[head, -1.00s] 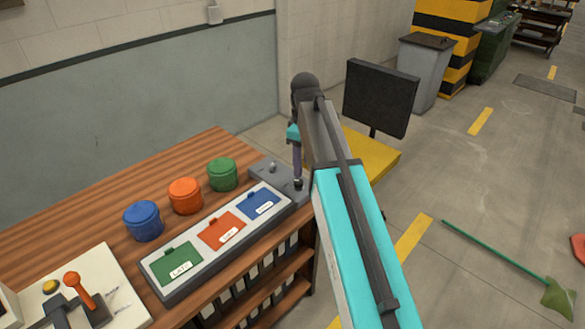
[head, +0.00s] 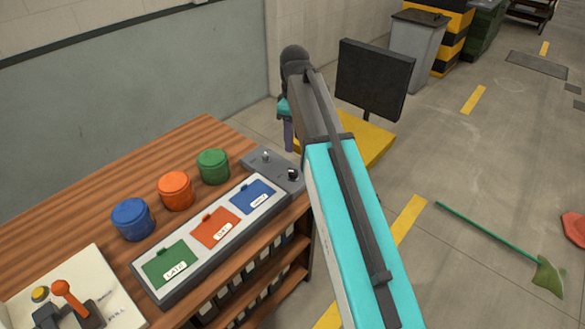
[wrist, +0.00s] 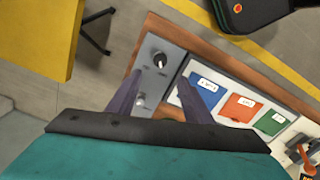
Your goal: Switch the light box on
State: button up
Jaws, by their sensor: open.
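The light box (head: 203,262) is a long grey box on the wooden bench, with a pale top bearing green, orange and blue labelled sheets. I cannot tell whether it is lit. A grey control panel (head: 256,163) adjoins its far right end. The panel has a small silver toggle (head: 265,155) and a black knob (head: 292,174); the wrist view shows the knob (wrist: 158,60) and toggle (wrist: 139,98) too. My gripper (wrist: 158,88) is open and empty above the panel, its fingers spread across the wrist view. In the head view my arm partly hides it.
Blue (head: 132,219), orange (head: 175,190) and green (head: 213,166) round pots stand behind the light box. An orange-handled device (head: 75,299) is at the near left. A dark screen (head: 375,79) and yellow platform (head: 372,143) stand beyond the bench.

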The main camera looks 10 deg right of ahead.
aim_at(294, 171)
jog(key=shift+f+p, duration=1.1)
jog(key=shift+f, duration=5.55)
jog(key=shift+c, duration=0.3)
jog(key=c, duration=1)
